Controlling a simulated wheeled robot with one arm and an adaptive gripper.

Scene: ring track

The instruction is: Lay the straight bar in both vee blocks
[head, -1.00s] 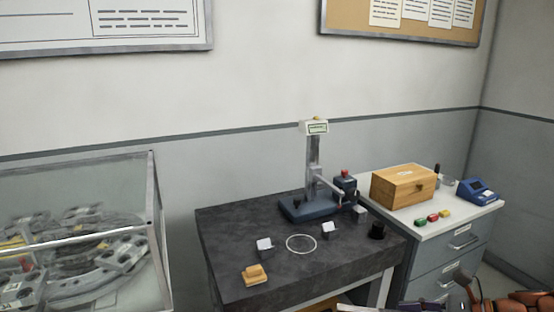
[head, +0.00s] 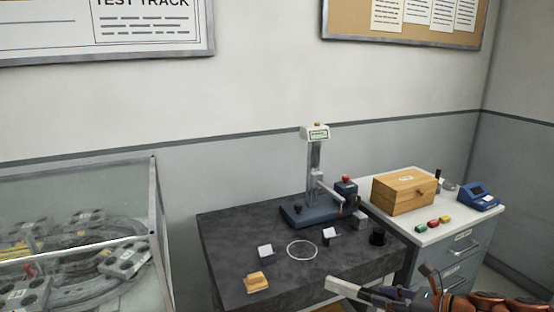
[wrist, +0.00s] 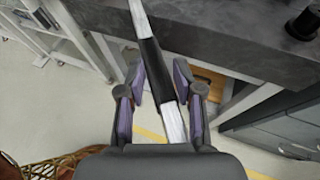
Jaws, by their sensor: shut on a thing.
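The straight bar (head: 343,286) is pale metal with a dark middle sleeve. My gripper (head: 388,296) is shut on it at the sleeve, off the front of the dark bench. In the wrist view the bar (wrist: 172,122) runs lengthwise between the fingers of my gripper (wrist: 160,78), and its far end reaches the top edge. Two small blocks with pale tops, seemingly the vee blocks, stand apart on the bench: the left block (head: 265,253) and the right block (head: 330,236). Their grooves are too small to make out. Nothing lies across them.
The dark bench (head: 232,240) bears a white ring outline (head: 301,251), a tan block (head: 256,283), a gauge stand (head: 314,185) and a black cylinder (head: 377,237). A drawer cabinet (head: 455,245) with a wooden box (head: 404,190) stands right. A glass case (head: 90,190) stands left.

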